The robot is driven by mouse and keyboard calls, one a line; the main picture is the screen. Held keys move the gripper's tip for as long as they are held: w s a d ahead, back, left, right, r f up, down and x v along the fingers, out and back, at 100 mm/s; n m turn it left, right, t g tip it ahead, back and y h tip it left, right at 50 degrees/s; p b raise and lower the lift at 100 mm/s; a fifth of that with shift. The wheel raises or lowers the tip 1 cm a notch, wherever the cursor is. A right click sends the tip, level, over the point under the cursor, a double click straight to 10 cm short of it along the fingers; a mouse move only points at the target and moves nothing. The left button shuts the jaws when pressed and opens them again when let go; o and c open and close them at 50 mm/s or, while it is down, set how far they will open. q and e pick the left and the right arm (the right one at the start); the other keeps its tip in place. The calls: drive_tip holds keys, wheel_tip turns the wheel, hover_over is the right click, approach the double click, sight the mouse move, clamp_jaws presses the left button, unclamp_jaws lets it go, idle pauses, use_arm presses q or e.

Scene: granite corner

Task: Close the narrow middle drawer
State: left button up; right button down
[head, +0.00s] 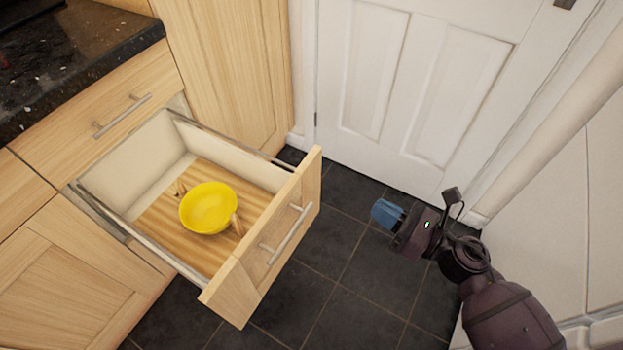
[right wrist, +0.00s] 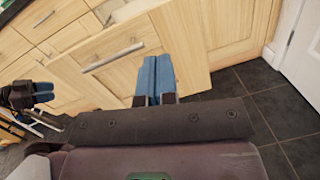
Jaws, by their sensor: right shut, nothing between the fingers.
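The middle drawer (head: 238,290) is pulled well out of the wooden cabinet in the head view, with its bar handle (head: 287,235) on the front panel. A yellow bowl (head: 207,207) sits inside on the wooden drawer bottom. My right gripper (head: 382,213) is shut and empty, to the right of the drawer front and apart from it. In the right wrist view its blue fingertips (right wrist: 153,78) lie together before the drawer front (right wrist: 120,68). My left gripper (right wrist: 42,92) shows at the left of that view; its opening is unclear.
A shut drawer (head: 105,115) is above the open one, under a dark granite countertop (head: 70,60). Cabinet doors (head: 70,280) are below. A white panelled door (head: 420,90) stands behind. Dark floor tiles (head: 345,270) between the drawer and my right arm are clear.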

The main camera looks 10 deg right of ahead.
drive_tip(key=f+n+g, duration=0.1)
drive_tip(key=f+n, duration=0.1)
drive_tip(key=n, duration=0.1)
approach(304, 178)
drive_tip(key=shift+g+y, duration=0.3)
drive_tip(key=x, duration=0.6)
drive_tip(key=shift+w+f+b, duration=0.1)
drive_tip(key=shift+w+b, duration=0.15)
drive_tip(key=shift+b, duration=0.1)
drive_tip(key=shift+w+a, duration=0.35)
drive_tip(key=shift+a, duration=0.2)
drive_tip(key=shift+w+a, duration=0.1)
